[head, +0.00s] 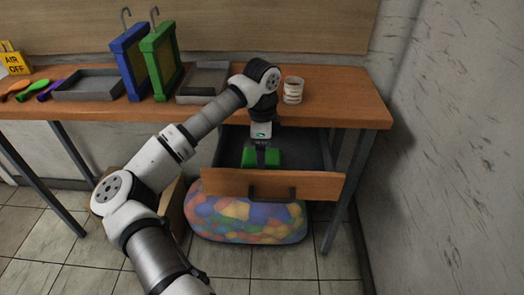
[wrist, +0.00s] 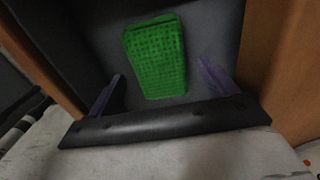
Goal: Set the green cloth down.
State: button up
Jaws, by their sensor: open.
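The green cloth (wrist: 155,57) is a folded, textured rectangle lying on the dark floor of the open drawer. It also shows in the head view (head: 262,158), partly hidden behind my gripper. My gripper (wrist: 157,85) is open above the drawer, its two purple-grey fingers spread to either side of the cloth's near end. No contact with the cloth shows in the wrist view. In the head view my gripper (head: 262,160) points down into the drawer (head: 270,187).
The wooden table (head: 340,85) bears a striped cup (head: 293,90), two grey trays, a blue frame (head: 130,62) and a green frame (head: 161,60). A wall stands at right.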

notch_tip(320, 180, up, 11)
jog(key=shift+f+b, duration=0.2)
jog(key=shift+b, duration=0.25)
